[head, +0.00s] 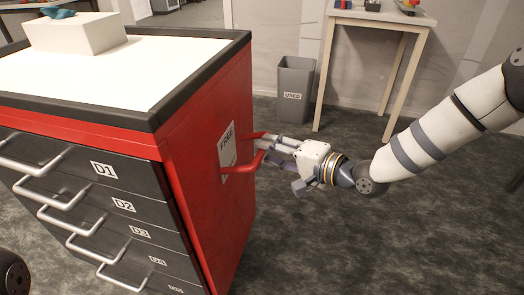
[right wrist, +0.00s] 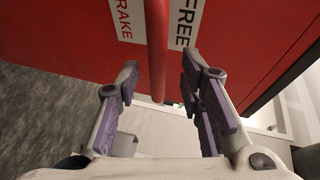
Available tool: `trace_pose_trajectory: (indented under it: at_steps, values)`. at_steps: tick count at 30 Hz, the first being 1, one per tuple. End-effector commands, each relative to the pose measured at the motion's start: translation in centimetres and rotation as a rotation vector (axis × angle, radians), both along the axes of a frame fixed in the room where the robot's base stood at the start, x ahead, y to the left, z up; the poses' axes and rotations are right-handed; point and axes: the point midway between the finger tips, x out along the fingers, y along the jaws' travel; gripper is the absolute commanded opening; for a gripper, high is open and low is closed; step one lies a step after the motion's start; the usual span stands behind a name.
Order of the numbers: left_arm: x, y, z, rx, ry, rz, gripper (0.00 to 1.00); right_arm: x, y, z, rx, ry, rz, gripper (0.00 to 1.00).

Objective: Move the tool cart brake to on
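The red tool cart (head: 205,140) stands at the left, its red side panel facing right. The panel bears a white label (head: 227,148) reading FREE; the right wrist view shows BRAKE and FREE on either side of a red bar (right wrist: 157,50). This bar sticks out from the panel in the head view (head: 243,168). My right gripper (head: 262,143) is at the bar. In the right wrist view its two purple-padded fingers (right wrist: 160,78) are apart, with the bar between them and visible gaps on both sides. My left gripper is not in view.
The cart's front has several drawers with silver handles (head: 58,220). A white block (head: 75,33) with a blue object (head: 58,13) stands on its top. A grey bin (head: 293,85) and a wooden table (head: 385,18) stand behind. The floor right of the cart is clear.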

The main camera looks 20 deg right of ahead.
Motion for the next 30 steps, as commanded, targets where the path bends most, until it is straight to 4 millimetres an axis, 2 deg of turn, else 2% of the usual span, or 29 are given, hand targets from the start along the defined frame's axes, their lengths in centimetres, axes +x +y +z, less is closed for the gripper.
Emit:
trace_pose_trajectory:
  at_steps: [3, 6, 14, 15, 19, 30]
  values:
    - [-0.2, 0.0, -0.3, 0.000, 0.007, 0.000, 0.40, 1.6, 1.1, -0.6, -0.002, 0.001, 0.001, 0.35]
    - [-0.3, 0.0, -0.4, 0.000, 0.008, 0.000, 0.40, 2.3, 1.5, -0.7, 0.000, 0.000, 0.000, 0.35]
    - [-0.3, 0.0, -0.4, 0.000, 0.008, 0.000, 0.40, 2.6, 1.7, -0.7, 0.001, 0.001, 0.000, 0.35]
    - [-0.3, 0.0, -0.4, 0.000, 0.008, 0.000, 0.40, 2.6, 1.7, -0.7, 0.001, 0.001, 0.000, 0.30]
    - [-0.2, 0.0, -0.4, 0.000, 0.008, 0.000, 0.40, 2.6, 1.7, -0.7, 0.001, 0.001, 0.000, 0.01]
    - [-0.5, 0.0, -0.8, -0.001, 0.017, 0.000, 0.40, 2.5, 1.6, -1.0, 0.016, -0.008, -0.003, 0.00]
